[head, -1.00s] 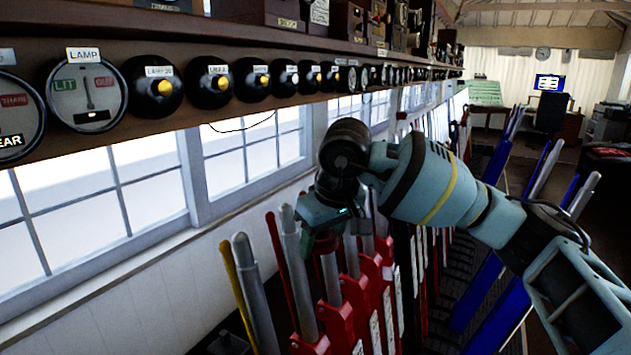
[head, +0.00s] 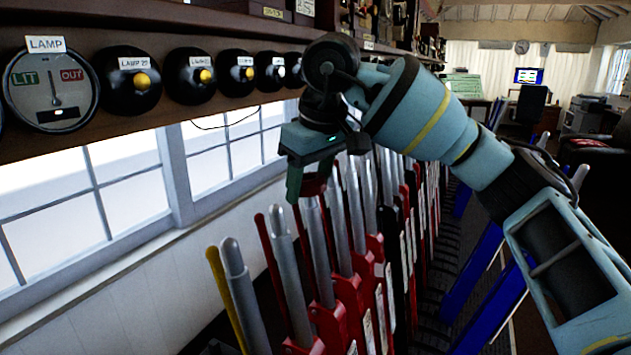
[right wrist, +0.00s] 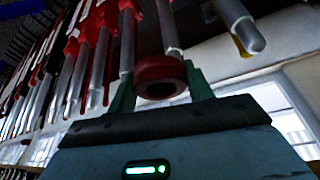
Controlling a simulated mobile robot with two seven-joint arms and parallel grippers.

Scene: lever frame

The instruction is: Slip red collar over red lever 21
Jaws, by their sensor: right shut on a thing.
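My right gripper (head: 308,180) is shut on the red collar (head: 315,187), a short thick ring. In the right wrist view the collar (right wrist: 160,68) sits between the two green fingers, its dark round hole partly facing the camera. In the head view the collar appears at the top of a silver-handled lever with a red lower part (head: 318,245). I cannot tell whether it is around that tip or just above or beside it. Several similar red levers stand in the row; no number 21 is readable, so I cannot tell which is lever 21. My left gripper is out of view.
A yellow lever (head: 225,290) and a silver lever (head: 240,285) stand at the near left end. Blue levers (head: 490,295) lean on the right. A shelf with round lamp dials (head: 130,80) runs above the windows, close behind my arm.

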